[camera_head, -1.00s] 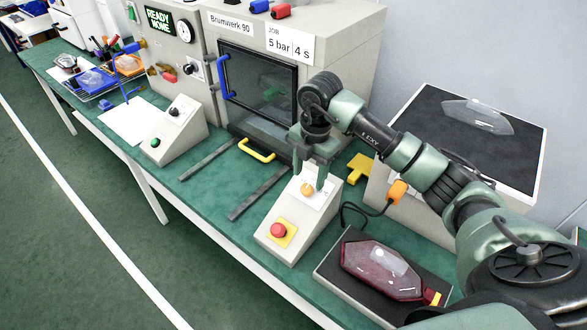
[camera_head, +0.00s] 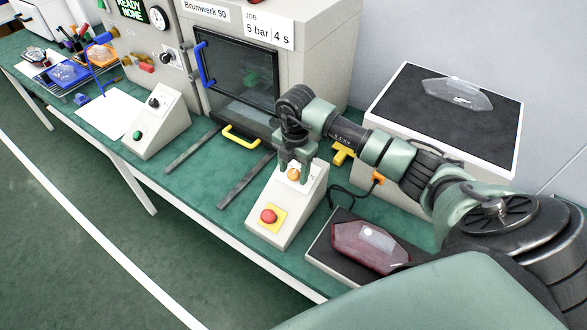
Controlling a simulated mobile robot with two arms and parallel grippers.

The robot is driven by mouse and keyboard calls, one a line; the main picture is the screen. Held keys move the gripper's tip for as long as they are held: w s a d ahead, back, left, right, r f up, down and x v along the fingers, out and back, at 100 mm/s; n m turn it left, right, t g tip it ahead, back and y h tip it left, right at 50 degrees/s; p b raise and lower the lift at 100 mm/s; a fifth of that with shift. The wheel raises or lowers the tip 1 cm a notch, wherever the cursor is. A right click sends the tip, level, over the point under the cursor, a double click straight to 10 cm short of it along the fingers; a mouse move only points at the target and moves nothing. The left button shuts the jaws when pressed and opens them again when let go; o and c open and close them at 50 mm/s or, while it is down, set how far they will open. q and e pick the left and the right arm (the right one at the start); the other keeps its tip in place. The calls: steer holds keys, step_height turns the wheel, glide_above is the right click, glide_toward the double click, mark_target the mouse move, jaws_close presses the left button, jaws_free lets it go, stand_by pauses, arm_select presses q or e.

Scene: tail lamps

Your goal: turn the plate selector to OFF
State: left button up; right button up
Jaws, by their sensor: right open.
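The selector is an orange knob (camera_head: 293,174) on the sloped top of a grey control box (camera_head: 262,240). A red push button (camera_head: 269,216) on a yellow square sits below it. My right gripper (camera_head: 295,170) points down at the knob, with its green fingers open and apart on either side of it. I cannot tell whether they touch it. The knob's markings are too small or hidden to read. My left gripper is not in view.
A tail lamp (camera_head: 370,247) lies on a dark pad right of the box. A hot plate (camera_head: 400,103) with a clear lens (camera_head: 457,93) stands behind. A machine with a glass door (camera_head: 235,75) and a second control box (camera_head: 158,120) stand left. A cable runs beside the selector box.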

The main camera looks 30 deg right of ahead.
steer(key=c, duration=1.2)
jaws_close()
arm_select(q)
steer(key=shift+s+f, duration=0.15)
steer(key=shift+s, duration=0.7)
